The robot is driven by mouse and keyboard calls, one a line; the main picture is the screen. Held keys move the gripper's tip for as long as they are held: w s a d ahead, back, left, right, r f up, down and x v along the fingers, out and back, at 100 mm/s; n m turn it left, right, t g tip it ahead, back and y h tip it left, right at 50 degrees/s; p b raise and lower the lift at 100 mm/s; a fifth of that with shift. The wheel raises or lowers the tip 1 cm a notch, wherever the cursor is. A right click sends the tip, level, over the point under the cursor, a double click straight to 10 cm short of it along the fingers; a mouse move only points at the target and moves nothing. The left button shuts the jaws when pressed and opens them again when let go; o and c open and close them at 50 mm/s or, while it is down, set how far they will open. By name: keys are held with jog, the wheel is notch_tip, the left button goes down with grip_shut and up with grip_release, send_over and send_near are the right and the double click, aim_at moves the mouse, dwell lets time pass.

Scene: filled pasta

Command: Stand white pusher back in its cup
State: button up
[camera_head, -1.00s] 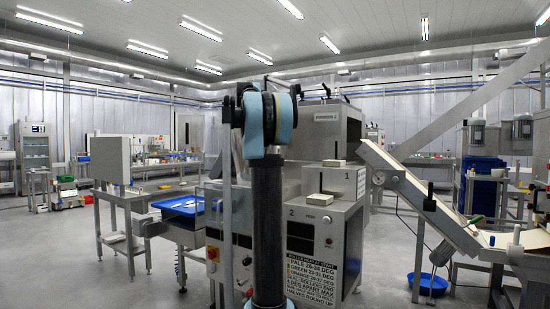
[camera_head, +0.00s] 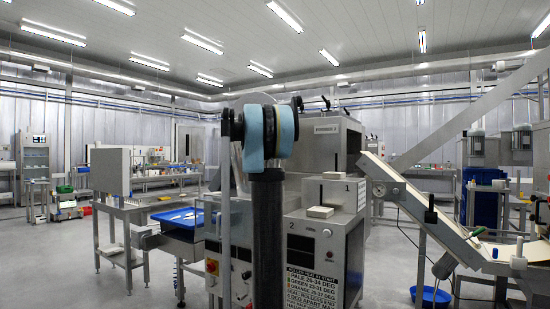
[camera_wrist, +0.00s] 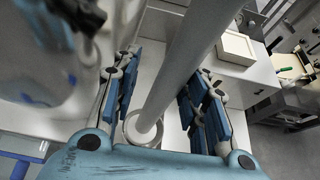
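In the wrist view my gripper (camera_wrist: 160,78) has its two blue-padded fingers spread apart. A long pale cylinder (camera_wrist: 184,62) runs between them, from a round ring-like end (camera_wrist: 143,128) near the palm toward the top right. I cannot tell whether it is the white pusher, and no firm grip on it shows. I cannot make out the pusher's cup. In the head view my own arm stands in front of the machine and my gripper cannot be made out.
A sloped conveyor (camera_head: 410,200) stands right, with a blue tub (camera_head: 430,297) below. A blue tray (camera_head: 183,217) is left. Grey floor is open at left.

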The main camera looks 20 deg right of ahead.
jog(key=shift+r, duration=0.1)
jog(key=v, duration=1.2)
jog(key=s+a+f+m+g+y, duration=0.2)
jog(key=s+a+f+m, duration=0.4)
jog(key=s+f, duration=0.9)
jog(key=s+a+f+m+g+y, duration=0.1)
jog(key=s+a+f+m+y, duration=0.3)
jog(key=s+f+m, duration=0.7)
jog(key=s+a+f+m+g+y, duration=0.2)
jog(key=s+a+f+m, duration=0.6)
jog(key=s+f, duration=1.2)
notch_tip(320, 180, down, 10)
jog(key=shift+s+a+r+g+y, duration=0.15)
jog(key=shift+a+g+y, duration=0.25)
jog(key=shift+y, duration=0.6)
jog(key=shift+w+f, duration=0.25)
jog(key=shift+w, duration=0.2)
